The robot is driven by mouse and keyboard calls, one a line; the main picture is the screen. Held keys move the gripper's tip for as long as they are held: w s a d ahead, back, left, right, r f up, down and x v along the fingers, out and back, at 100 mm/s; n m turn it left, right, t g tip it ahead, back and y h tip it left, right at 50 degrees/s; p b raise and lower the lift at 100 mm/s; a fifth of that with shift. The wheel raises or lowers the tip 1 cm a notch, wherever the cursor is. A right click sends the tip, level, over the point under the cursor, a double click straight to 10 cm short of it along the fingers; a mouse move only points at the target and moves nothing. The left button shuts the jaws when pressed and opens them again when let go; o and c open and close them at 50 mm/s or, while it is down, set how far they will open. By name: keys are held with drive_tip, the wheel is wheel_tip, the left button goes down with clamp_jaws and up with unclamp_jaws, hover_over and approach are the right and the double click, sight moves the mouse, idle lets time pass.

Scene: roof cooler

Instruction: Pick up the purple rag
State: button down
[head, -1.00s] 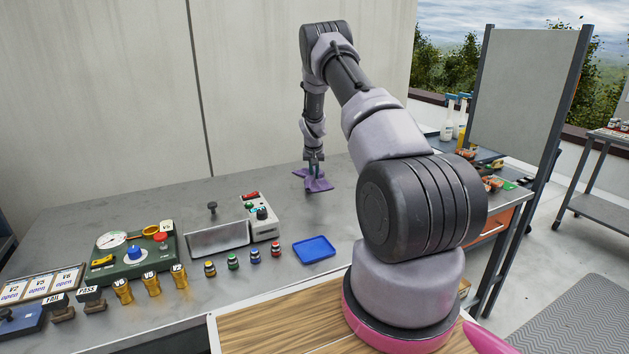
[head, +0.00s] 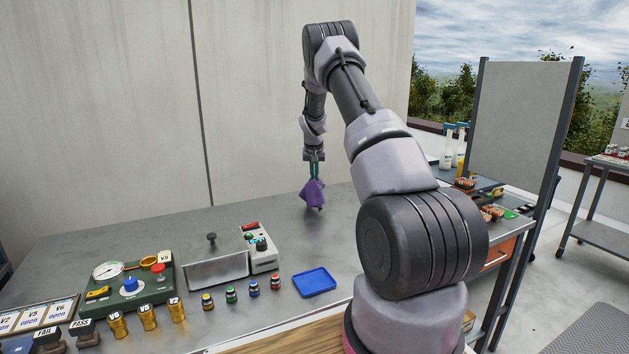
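The purple rag (head: 313,195) hangs in folds below my gripper (head: 314,175) in the head view. The gripper points down over the far part of the grey metal table, and its greenish fingers are closed on the top of the rag. The rag is bunched and looks lifted clear of the table top; how far its lowest corner is from the surface is hard to tell.
A blue tray (head: 315,282) lies nearer on the table (head: 120,238). Left of it stand several small jars (head: 231,295), a grey box with knobs (head: 260,249), a metal bin (head: 215,270) and a green gauge panel (head: 130,288). Bare table surrounds the rag.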

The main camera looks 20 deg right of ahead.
drive_tip(key=shift+r, duration=0.1)
wheel_tip(320, 180, up, 9)
idle(0.4)
